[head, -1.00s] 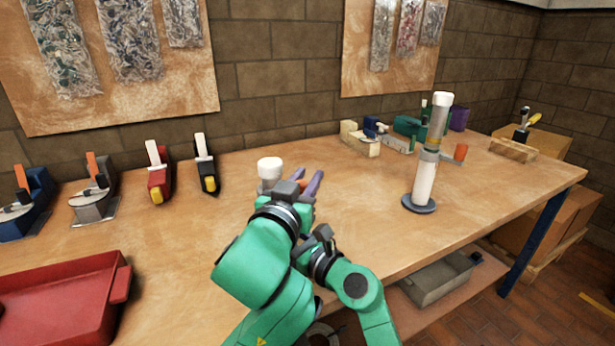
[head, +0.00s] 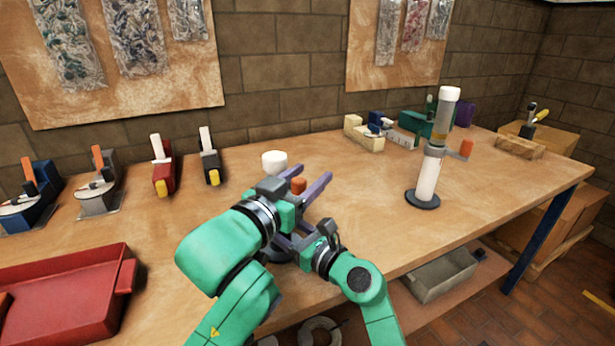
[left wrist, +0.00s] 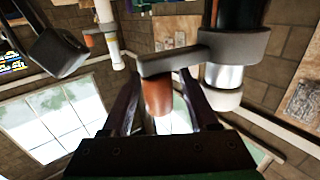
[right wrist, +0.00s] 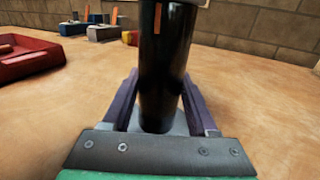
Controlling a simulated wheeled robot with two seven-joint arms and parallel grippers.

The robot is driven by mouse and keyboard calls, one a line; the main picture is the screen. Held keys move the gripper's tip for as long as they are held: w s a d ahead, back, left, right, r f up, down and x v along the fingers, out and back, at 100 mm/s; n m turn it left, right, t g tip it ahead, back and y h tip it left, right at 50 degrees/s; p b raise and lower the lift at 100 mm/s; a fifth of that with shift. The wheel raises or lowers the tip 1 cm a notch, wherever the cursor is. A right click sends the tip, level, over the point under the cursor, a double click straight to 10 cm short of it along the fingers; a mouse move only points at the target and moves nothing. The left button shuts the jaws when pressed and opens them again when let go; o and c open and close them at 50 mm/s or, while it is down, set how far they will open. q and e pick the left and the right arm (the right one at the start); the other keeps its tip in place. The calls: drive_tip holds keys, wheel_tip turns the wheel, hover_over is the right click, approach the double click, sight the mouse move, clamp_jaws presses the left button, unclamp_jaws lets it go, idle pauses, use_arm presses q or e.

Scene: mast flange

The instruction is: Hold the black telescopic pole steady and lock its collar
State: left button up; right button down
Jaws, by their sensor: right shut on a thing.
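The black pole (right wrist: 165,55) stands upright in the right wrist view, between the fingers of my right gripper (right wrist: 160,92), which is shut on it. In the head view its white cap (head: 274,160) shows above my left gripper (head: 314,192); most of the pole is hidden there. In the left wrist view, seen upside down, the grey collar (left wrist: 235,42) sits around the pole, and an arm from it carries an orange lever tip (left wrist: 157,95). The tip lies between the left gripper's spread fingers. I cannot tell whether they touch it.
A white and grey pole (head: 428,175) on a dark round base stands to the right. A red tray (head: 70,300) is at the front left, and several clamp-like tools (head: 160,170) stand at the back left. The table between the two poles is clear.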

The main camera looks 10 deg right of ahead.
sight(294, 188)
use_arm(q)
drive_tip(key=v, duration=0.7)
drive_tip(key=shift+s+a, duration=0.15)
drive_tip(key=shift+s, duration=0.05)
use_arm(e)
drive_tip(key=shift+c, duration=0.5)
unclamp_jaws()
